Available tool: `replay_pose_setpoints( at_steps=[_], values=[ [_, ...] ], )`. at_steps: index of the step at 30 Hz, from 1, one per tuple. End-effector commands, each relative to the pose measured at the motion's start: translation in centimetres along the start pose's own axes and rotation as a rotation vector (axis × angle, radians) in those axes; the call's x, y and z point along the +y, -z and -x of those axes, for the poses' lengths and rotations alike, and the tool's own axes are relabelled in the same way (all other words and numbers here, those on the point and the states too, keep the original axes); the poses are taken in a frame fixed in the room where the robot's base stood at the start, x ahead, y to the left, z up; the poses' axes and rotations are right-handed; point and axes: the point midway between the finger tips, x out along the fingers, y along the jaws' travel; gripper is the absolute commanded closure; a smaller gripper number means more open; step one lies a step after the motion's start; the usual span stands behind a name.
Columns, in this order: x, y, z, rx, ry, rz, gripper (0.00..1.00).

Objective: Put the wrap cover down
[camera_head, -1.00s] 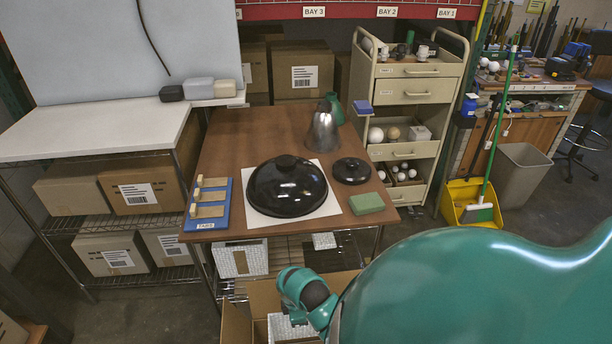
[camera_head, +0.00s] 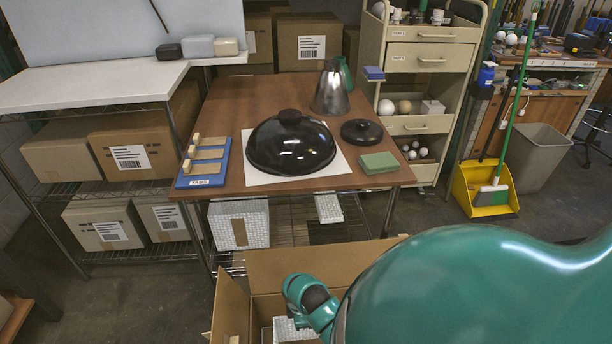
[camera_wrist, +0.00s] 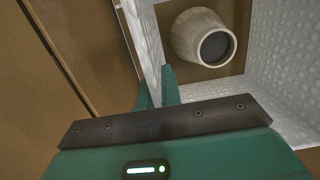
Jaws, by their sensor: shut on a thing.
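My gripper (camera_wrist: 157,88) shows at the middle of the wrist view, shut on the edge of a thin white bubble-textured sheet, the wrap cover (camera_wrist: 143,40). The cover stands up from the fingers, seen nearly edge-on. It is inside or just over an open cardboard box (camera_head: 319,265). Right of the cover, a beige conical part (camera_wrist: 203,40) with a dark round opening lies in a space lined with white wrap (camera_wrist: 286,65). In the head view, white wrap (camera_head: 292,328) shows in the box beside my teal wrist; the fingertips are hidden there.
The box stands on the floor before a brown table (camera_head: 232,110). The table holds a black dome (camera_head: 291,150), a metal cone (camera_head: 330,92), a black disc (camera_head: 361,132), a green block (camera_head: 379,162) and a blue tray (camera_head: 204,165). White wrapped blocks (camera_head: 255,222) sit below.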

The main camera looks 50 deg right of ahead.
Motion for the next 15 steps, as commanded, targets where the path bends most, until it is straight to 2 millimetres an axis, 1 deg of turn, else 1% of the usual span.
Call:
replay_pose_setpoints(
  at_steps=[1, 6, 13, 15],
  values=[
    [-0.1, 0.1, -1.0, -0.003, 0.006, 0.000, 1.00],
    [-0.2, 0.5, -4.1, -0.002, 0.005, 0.001, 1.00],
    [0.0, 0.7, -5.9, 0.000, 0.000, 0.000, 1.00],
    [-0.1, 0.8, -6.8, -0.002, 0.003, 0.000, 1.00]
  ],
)
